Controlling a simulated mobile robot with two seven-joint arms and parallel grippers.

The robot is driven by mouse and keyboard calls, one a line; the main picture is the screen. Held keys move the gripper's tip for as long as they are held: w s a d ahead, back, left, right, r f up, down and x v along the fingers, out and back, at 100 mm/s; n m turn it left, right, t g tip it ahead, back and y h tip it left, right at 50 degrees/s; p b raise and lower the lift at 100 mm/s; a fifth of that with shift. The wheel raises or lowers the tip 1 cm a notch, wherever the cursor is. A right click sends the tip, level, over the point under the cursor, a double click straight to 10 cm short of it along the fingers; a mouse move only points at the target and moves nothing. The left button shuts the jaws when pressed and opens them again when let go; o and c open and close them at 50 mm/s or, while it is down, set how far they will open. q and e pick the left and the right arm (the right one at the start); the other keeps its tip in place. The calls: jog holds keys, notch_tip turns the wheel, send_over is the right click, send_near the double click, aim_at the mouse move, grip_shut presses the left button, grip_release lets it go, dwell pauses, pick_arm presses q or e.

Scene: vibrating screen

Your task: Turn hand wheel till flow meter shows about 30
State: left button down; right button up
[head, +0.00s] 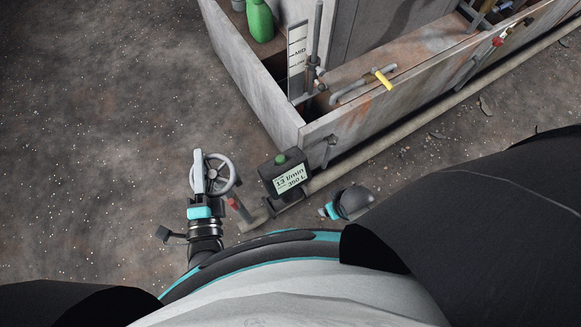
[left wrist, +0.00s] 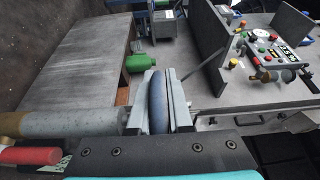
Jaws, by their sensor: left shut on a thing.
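The hand wheel (head: 224,174) is a grey spoked wheel in the lower middle of the head view, left of the flow meter. My left gripper (head: 198,166) is shut on the wheel's left side and hides that part of it. In the left wrist view a blue-grey stretch of rim (left wrist: 158,103) stands between the two fingers. The flow meter (head: 288,178) is a dark box with a green cap and a lit display. It appears to read 13 l/min, with about 350 L below.
A short red-handled lever (head: 240,210) stands between the wheel and meter. Open ground lies to the left.

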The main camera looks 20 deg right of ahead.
dwell(0.7)
pick_arm(q)
jog(key=c, duration=1.2)
grip_release()
jog(key=shift+o, duration=0.2)
jog(key=shift+f, duration=0.1)
